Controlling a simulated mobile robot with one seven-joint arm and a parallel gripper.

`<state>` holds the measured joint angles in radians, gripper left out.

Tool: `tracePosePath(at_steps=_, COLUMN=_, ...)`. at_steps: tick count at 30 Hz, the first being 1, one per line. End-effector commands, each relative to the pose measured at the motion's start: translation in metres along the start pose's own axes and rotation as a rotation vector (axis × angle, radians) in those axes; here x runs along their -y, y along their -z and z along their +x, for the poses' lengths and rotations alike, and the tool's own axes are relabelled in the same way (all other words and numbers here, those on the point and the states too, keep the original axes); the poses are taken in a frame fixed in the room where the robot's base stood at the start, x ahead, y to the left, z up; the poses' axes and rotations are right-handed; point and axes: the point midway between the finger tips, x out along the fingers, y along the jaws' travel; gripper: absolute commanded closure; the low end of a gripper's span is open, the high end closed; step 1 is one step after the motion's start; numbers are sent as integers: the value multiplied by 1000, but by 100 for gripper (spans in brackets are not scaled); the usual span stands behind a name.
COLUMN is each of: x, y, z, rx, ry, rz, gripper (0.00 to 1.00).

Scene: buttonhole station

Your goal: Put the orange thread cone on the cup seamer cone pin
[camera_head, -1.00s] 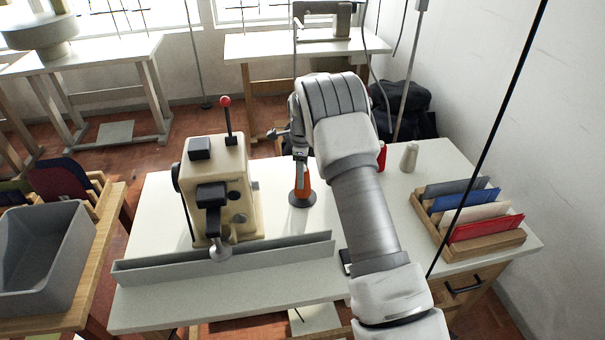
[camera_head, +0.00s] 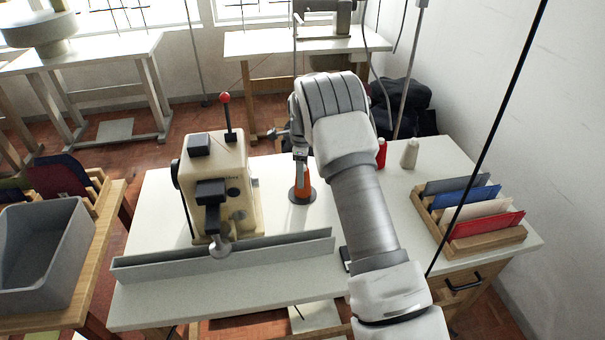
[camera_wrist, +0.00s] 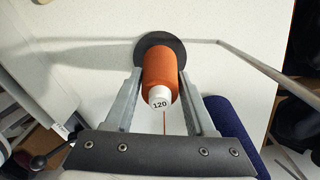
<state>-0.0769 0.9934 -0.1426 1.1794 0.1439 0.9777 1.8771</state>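The orange thread cone (camera_head: 302,189) stands upright on a round dark base (camera_head: 302,198) on the white table, right of the cream sewing machine. In the wrist view the cone (camera_wrist: 161,70) shows its white top marked 120, with the dark disc (camera_wrist: 152,42) around its lower end. A pin inside the cone is hidden. My gripper (camera_head: 301,160) is directly above and around the cone. In the wrist view its two fingers (camera_wrist: 161,80) lie on either side of the cone, very close to it. I cannot tell whether they press on it.
The cream machine (camera_head: 228,175) and a long grey tray (camera_head: 225,256) are left of the cone. A red cone (camera_head: 381,152) and a pale cone (camera_head: 409,154) stand behind right. A wooden rack (camera_head: 478,243) is at right. A thin rod (camera_wrist: 265,69) crosses near the cone.

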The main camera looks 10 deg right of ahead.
Motion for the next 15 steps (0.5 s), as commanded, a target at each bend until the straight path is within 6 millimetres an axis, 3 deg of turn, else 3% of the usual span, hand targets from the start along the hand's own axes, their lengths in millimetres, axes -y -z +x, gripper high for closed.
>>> tracePosePath(at_steps=1, x=0, y=0, z=0, rx=0, ry=0, rz=0, gripper=36)
tracePosePath(at_steps=6, x=0, y=0, z=0, rx=0, ry=0, rz=0, gripper=10)
tracePosePath(at_steps=15, x=0, y=0, z=-2, rx=0, ry=0, rz=0, gripper=10)
